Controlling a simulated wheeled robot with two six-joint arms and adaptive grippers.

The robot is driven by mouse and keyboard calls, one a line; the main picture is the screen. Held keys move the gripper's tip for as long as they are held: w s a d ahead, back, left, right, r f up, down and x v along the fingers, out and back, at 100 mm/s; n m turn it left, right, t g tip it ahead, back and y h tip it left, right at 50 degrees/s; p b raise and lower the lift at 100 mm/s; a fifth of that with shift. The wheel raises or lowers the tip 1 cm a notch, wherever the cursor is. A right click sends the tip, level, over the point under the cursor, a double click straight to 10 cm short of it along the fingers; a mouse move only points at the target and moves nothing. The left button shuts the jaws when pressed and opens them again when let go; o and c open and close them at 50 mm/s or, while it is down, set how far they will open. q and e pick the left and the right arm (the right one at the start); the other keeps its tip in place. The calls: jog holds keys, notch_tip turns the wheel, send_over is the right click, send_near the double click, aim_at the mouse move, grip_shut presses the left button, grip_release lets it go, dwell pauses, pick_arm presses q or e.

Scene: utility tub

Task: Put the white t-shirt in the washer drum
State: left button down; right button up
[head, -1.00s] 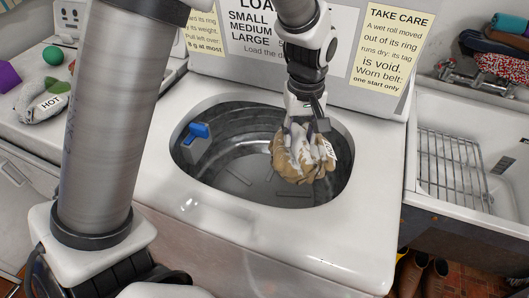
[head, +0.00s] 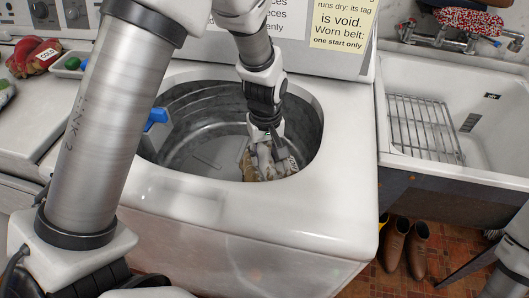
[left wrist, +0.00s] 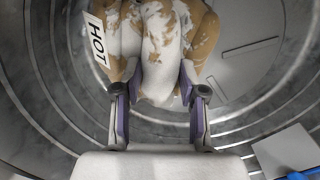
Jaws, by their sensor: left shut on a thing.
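My left gripper (head: 263,140) reaches down into the open washer drum (head: 200,135). It is shut on a bundled tan-and-white cloth (head: 270,168), which hangs inside the drum opening. In the left wrist view the cloth (left wrist: 160,45) sits between the purple-padded fingers, with a "HOT" tag at its left. The cloth is blotched tan and white, and I cannot tell from its bundled shape whether it is a t-shirt. The drum floor shows beyond it in the left wrist view. My right gripper is out of view.
A blue-topped fitting (head: 155,118) stands at the drum's left rim. A red bundle tagged "COLD" (head: 38,55) lies on the left counter. A sink with a wire rack (head: 422,125) is at the right. Brown boots (head: 405,245) stand on the floor.

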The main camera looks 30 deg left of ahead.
pick_arm(q)
jog(key=shift+f, duration=0.2)
jog(key=shift+f, duration=0.35)
jog(key=c, duration=0.7)
grip_release()
jog(key=shift+o, duration=0.2)
notch_tip(320, 180, up, 13)
jog(key=p, duration=0.1)
jog(key=shift+r, duration=0.15)
